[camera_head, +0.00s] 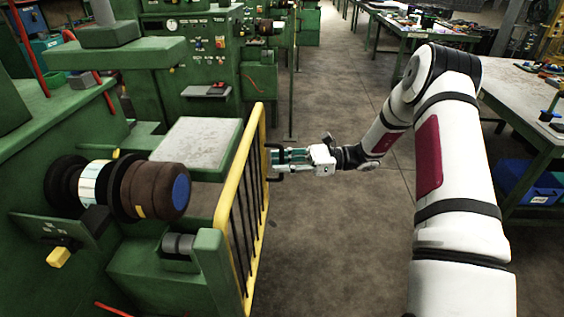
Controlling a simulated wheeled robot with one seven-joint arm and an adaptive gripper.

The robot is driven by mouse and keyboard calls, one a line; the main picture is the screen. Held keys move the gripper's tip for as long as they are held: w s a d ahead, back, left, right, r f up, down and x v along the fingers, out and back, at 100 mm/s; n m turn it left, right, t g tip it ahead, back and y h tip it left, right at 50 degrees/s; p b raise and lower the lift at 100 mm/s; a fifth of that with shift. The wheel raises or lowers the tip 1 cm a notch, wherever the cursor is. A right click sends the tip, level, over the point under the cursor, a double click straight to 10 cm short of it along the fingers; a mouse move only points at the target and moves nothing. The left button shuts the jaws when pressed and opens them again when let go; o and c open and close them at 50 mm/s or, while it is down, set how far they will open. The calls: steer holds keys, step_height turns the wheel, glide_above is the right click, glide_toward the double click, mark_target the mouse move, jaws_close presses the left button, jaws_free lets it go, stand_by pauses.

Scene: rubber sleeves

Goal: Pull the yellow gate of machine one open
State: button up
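The yellow gate (231,181) of machine one is a yellow frame with dark vertical bars. It stands along the right side of the near green machine (150,275), beside the aisle. A small dark handle (276,178) sticks out from its aisle side. My gripper (277,157) reaches in from the right, with its fingers pointing left at the handle and very close to the gate. I cannot tell whether the fingers are around the handle, touching it or closed on it. The gate hides part of the machine behind it.
A brown roller with a blue end (155,190) juts from the near machine, left of the gate. The aisle floor (330,235) right of the gate is clear. A workbench (525,100) with a blue bin (535,187) below stands at the right. Another green machine (195,65) stands behind.

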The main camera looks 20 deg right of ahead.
steer(key=shift+a, duration=0.1)
jaws_close()
